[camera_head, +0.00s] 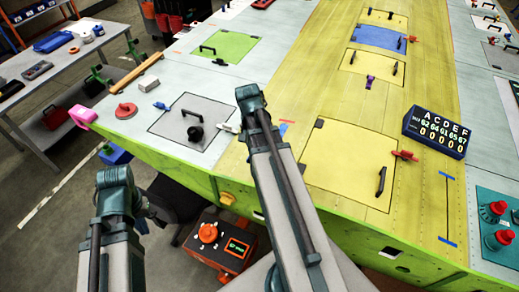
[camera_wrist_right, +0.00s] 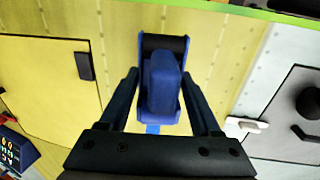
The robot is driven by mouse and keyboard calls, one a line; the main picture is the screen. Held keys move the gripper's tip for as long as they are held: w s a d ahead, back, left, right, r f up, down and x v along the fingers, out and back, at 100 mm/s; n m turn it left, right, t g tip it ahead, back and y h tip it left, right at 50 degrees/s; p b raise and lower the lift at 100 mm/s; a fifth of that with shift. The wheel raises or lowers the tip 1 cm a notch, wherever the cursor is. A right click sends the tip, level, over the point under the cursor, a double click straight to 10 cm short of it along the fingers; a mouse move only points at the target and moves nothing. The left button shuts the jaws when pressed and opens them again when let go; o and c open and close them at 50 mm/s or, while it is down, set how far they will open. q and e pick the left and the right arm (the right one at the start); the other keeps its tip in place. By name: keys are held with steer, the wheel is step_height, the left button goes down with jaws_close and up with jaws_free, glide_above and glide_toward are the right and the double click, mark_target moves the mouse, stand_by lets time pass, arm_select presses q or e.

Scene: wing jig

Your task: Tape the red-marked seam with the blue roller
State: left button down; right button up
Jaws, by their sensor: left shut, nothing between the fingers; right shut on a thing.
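The blue roller (camera_wrist_right: 163,85) with its dark drum sits between the fingers of my right gripper (camera_wrist_right: 160,105) in the right wrist view, over the yellow wing skin (camera_wrist_right: 215,50). A small blue patch shows just below it; I cannot tell whether the drum touches the skin. In the head view, a red mark (camera_head: 288,123) lies on the yellow skin beside my right arm. That arm covers much of the area, so the seam line, roller and right fingers are hidden there. My left gripper (camera_head: 150,211) is shut and empty in front of the wing's near edge.
A blue-ended line (camera_head: 447,208) runs on the skin at right. A hatch with a black handle (camera_head: 380,182) and a red clamp (camera_head: 405,155) lie between. A black number display (camera_head: 436,132) stands beyond. A grey panel with a black knob (camera_head: 195,134) is left of my right arm.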

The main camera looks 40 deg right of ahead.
steer(key=r+p, duration=0.3)
steer(key=shift+w+a, duration=0.1)
steer(key=shift+w, duration=0.15)
steer(key=shift+f, duration=0.1)
steer(key=shift+s+a, duration=0.1)
stand_by(0.3)
